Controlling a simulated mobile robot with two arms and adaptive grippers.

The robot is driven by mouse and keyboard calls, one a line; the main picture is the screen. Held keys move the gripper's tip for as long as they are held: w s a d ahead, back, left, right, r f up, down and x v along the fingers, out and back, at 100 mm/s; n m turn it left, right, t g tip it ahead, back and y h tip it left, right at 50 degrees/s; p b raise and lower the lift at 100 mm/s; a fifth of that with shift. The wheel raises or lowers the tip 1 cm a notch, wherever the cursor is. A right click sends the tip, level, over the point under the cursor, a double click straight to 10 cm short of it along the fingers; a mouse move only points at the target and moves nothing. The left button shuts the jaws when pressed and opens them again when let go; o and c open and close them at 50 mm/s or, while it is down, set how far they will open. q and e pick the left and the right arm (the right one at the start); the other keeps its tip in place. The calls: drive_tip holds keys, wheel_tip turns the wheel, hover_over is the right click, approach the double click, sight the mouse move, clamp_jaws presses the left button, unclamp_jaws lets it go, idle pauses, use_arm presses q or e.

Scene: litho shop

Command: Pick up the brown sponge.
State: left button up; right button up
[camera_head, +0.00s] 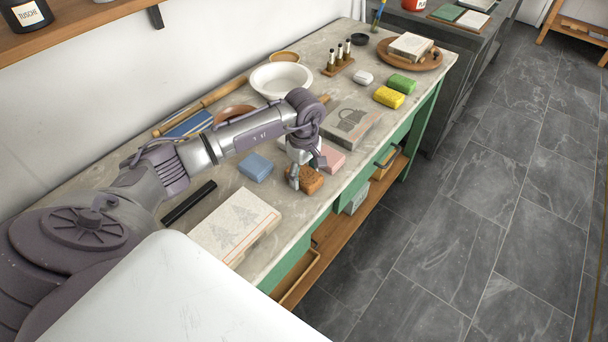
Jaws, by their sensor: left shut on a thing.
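The brown sponge (311,181) is orange-brown and sits at the front edge of the worktop (287,206). My left gripper (304,178) reaches down over it from the left and is shut on it. The fingers cover part of the sponge. I cannot tell whether the sponge touches the worktop or is slightly above it. My right gripper does not show.
A blue sponge (256,167) lies to the left and a pink one (332,157) close behind. Stone slabs (235,224) (351,122) lie on both sides.

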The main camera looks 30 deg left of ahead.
sight(307, 173)
use_arm(q)
drive_tip(key=shift+r, duration=0.1)
drive_tip(key=r, duration=0.1)
drive_tip(key=r+b, duration=0.2)
drive_tip(key=r, duration=0.1)
drive_tip(key=shift+w+d, duration=0.15)
drive_tip(key=shift+d, duration=0.15)
drive_tip(key=w+d+r+b, duration=0.2)
drive_tip(key=d+r, duration=0.4)
drive_tip(key=d, duration=0.4)
drive_tip(key=shift+w+d+r+b, duration=0.2)
drive_tip(key=shift+w+r+b, duration=0.15)
drive_tip(key=shift+w, duration=0.45)
